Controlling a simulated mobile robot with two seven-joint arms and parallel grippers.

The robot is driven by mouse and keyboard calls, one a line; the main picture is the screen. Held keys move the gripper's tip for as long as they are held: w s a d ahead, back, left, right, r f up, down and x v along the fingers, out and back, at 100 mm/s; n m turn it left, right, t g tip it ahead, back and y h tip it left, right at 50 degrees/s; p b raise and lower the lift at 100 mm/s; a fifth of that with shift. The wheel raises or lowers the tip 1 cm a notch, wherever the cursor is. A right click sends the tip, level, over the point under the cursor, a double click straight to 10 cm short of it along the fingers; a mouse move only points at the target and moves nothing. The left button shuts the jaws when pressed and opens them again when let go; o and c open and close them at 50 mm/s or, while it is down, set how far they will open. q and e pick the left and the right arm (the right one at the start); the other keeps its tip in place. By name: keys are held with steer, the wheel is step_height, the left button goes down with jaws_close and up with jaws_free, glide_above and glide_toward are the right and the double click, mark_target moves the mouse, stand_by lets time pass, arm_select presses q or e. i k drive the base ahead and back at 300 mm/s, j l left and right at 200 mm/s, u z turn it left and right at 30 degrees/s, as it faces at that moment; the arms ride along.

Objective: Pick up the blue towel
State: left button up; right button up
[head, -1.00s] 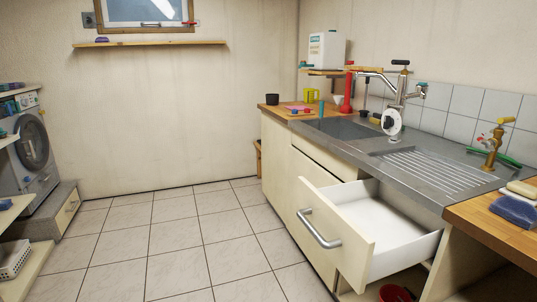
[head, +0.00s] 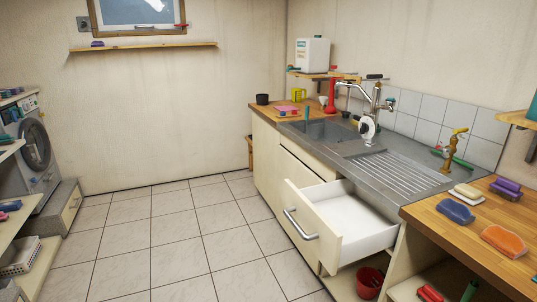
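A blue, soft-looking folded item (head: 454,210), which looks like the blue towel, lies on the wooden counter (head: 440,228) at the right, near its left end. I cannot tell for sure whether it is a towel or a sponge. A cream item (head: 468,193) lies just behind it, a purple item (head: 507,188) behind to the right, and an orange item (head: 505,241) to its front right. Neither of my grippers is in view.
An open, empty white drawer (head: 343,212) juts out below the metal sink top (head: 365,160), left of the wooden counter. A red bucket (head: 369,282) stands below. The tiled floor (head: 185,238) is clear. Shelves and a washing machine (head: 35,150) stand at left.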

mark_target(458, 213)
steer(key=z, duration=1.3)
steer(key=i+j+z, duration=0.15)
steer(key=j, duration=0.4)
steer(key=i+j+z, duration=0.15)
steer(key=i+j, duration=0.15)
steer(key=j, duration=0.25)
steer(key=i+j+z, duration=0.2)
steer(key=j, duration=0.35)
steer(key=i+j+z, duration=0.15)
steer(key=j, duration=0.45)
steer(key=i+j+z, duration=0.15)
steer(key=j, duration=0.45)
steer(key=j+z, duration=0.15)
steer(key=j, duration=0.5)
